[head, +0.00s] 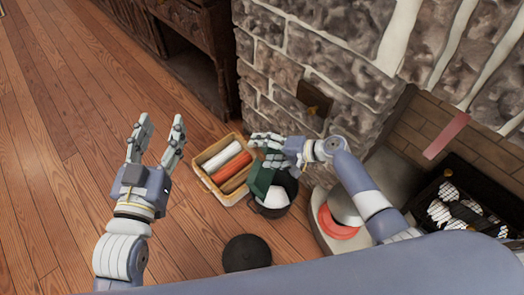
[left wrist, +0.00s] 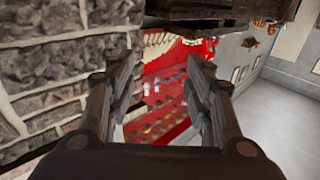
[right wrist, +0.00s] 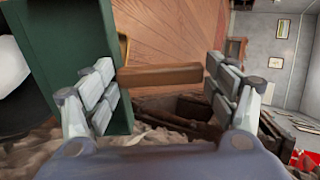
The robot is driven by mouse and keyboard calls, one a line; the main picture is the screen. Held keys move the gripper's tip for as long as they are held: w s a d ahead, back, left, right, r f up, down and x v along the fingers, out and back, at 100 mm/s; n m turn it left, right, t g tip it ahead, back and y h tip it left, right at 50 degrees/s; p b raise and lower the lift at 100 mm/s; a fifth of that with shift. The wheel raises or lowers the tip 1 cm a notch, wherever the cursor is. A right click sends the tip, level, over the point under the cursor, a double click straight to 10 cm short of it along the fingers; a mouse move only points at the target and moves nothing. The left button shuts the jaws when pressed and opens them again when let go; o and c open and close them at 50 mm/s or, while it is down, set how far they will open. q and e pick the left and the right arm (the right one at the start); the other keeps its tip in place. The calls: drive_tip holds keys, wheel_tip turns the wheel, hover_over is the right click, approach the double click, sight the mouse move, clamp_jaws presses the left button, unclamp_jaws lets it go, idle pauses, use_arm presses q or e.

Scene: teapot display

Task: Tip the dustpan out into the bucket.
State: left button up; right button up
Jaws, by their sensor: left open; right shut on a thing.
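The green dustpan (head: 261,180) is at the left side of the dark bucket (head: 271,208) and partly covers its opening. A pale patch (head: 285,194) shows inside the bucket; I cannot tell what it is. My right gripper (head: 262,144) is shut on the dustpan's brown handle. In the right wrist view the handle (right wrist: 160,76) runs between the fingers, and the green pan (right wrist: 75,45) is at the left. The pan looks tilted, and its inside is not clear. My left gripper (head: 158,132) is open and empty, left of the basket, with fingers apart.
A light basket (head: 205,180) with white and red-brown rolls stands left of the bucket. A black round object (head: 247,253) lies on the floor in front. A stone wall (head: 290,75) is behind, and a fireplace grate (head: 460,205) is right. Open wooden floor is left.

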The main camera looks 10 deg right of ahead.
drive_tip(key=shift+s+d+y+b, duration=0.4)
drive_tip(key=shift+d+b, duration=0.3)
drive_tip(key=shift+b, duration=0.25)
use_arm(q)
drive_tip(key=s+r+t+h, duration=0.2)
drive_tip(key=s+r+t, duration=0.2)
drive_tip(key=r+t, duration=0.3)
drive_tip(key=shift+s+d+r+h+b, duration=0.15)
drive_tip(key=shift+d+r+h+b, duration=0.2)
drive_tip(key=shift+r, duration=2.15)
use_arm(e)
drive_tip(key=shift+s+d+r, duration=0.15)
drive_tip(key=shift+d, duration=0.2)
use_arm(q)
drive_tip(key=shift+a, duration=0.1)
